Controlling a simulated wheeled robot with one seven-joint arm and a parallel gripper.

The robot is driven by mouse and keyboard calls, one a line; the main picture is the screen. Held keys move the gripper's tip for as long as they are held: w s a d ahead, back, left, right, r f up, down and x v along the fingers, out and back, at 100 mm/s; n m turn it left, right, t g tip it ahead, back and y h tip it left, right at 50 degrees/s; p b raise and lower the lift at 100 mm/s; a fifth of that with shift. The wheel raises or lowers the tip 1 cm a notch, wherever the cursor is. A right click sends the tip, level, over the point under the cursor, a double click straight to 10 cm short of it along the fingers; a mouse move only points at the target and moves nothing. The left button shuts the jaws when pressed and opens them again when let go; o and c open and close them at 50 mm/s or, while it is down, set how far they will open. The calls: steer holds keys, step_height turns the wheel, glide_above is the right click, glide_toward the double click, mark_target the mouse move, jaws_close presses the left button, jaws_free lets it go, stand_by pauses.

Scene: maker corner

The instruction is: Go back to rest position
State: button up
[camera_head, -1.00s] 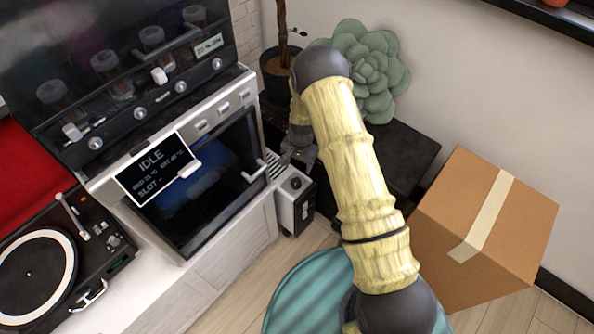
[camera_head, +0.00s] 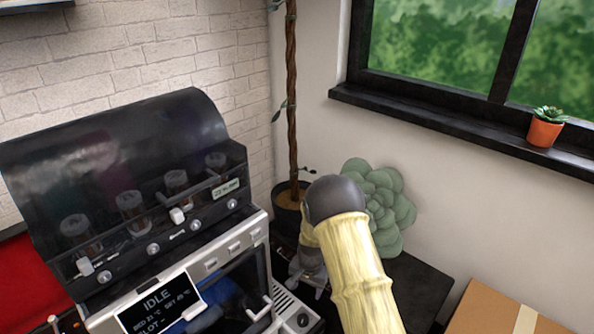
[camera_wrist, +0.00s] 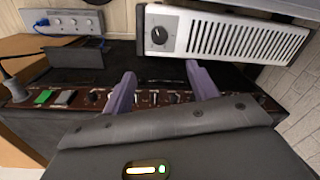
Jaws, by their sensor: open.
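My gripper (camera_wrist: 162,88) shows its two purple-grey fingers apart in the wrist view, with nothing between them. They point over a dark surface with a row of knobs and a green switch, below a white vented box (camera_wrist: 235,40) with a dial. In the head view my gripper (camera_head: 308,268) is small and partly hidden behind my arm. It is beside the right side of the machine with the IDLE screen (camera_head: 160,302), above the white vented box (camera_head: 296,316).
A potted plant (camera_head: 288,218) and a large green succulent (camera_head: 378,208) stand behind my arm. A cardboard box (camera_head: 488,312) is at the lower right. A black windowsill (camera_head: 460,125) holds a small orange pot (camera_head: 543,133). A grey power strip (camera_wrist: 62,23) shows in the wrist view.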

steer(key=s+d+r+n+t, duration=0.1)
steer(key=s+d+r+n, duration=0.1)
steer(key=s+d+r, duration=0.4)
steer(key=s+d+r+n, duration=0.1)
steer(key=s+r+n, duration=0.1)
steer(key=s+r, duration=0.75)
steer(key=s+d+r+n+t, duration=0.1)
steer(key=s+d+r, duration=0.3)
steer(key=s+r, duration=0.35)
step_height(320, 180, up, 22)
steer(key=w+p, duration=0.1)
steer(key=p, duration=2)
steer(key=shift+a+h+p, duration=0.3)
steer(key=shift+w, duration=0.2)
steer(key=shift+s, duration=0.15)
